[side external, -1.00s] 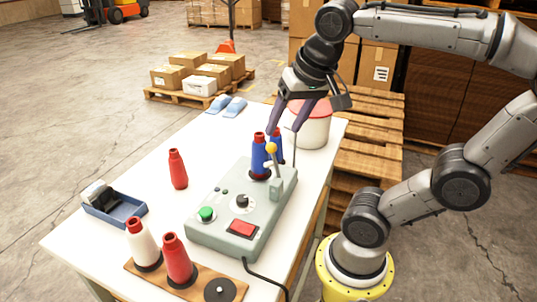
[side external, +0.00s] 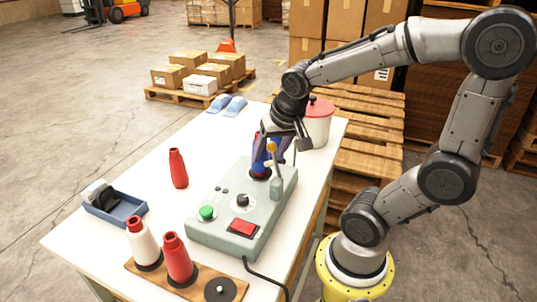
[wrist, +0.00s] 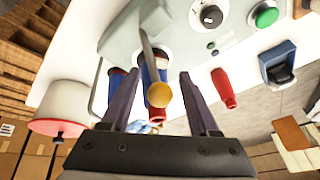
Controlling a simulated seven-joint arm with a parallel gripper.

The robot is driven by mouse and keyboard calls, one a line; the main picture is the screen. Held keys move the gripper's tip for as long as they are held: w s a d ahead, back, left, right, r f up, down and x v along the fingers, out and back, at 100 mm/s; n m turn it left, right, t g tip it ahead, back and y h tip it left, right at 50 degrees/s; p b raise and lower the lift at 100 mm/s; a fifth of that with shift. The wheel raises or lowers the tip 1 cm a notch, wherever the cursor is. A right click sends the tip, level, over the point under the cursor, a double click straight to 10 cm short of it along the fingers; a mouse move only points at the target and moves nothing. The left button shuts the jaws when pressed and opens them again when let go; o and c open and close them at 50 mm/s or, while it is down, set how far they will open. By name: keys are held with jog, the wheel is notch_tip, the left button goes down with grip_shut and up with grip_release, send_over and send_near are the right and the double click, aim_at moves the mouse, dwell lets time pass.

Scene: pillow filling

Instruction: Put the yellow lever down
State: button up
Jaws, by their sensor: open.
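The yellow-knobbed lever (side external: 272,148) stands about upright on the grey-green control box (side external: 222,205). In the wrist view its knob (wrist: 159,95) lies in the gap between my fingers, with its metal stem running up to the box. My gripper (side external: 278,152) is open, just behind and around the lever top in the side view. Its two dark fingers also show in the wrist view (wrist: 158,82), spread on either side of the knob. Whether a finger touches the lever I cannot tell.
A blue cone with a red top (side external: 258,160) stands close behind the lever, partly hidden by my fingers. A red-lidded white pot (side external: 318,128) is at the far right. A red cone (side external: 178,168) and blue tray (side external: 115,212) stand to the left; the table between is clear.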

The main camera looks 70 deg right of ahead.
jog(key=shift+w+d+f, duration=0.1)
jog(key=shift+w+f, duration=0.1)
jog(key=shift+f, duration=0.3)
grip_shut()
dwell(1.2)
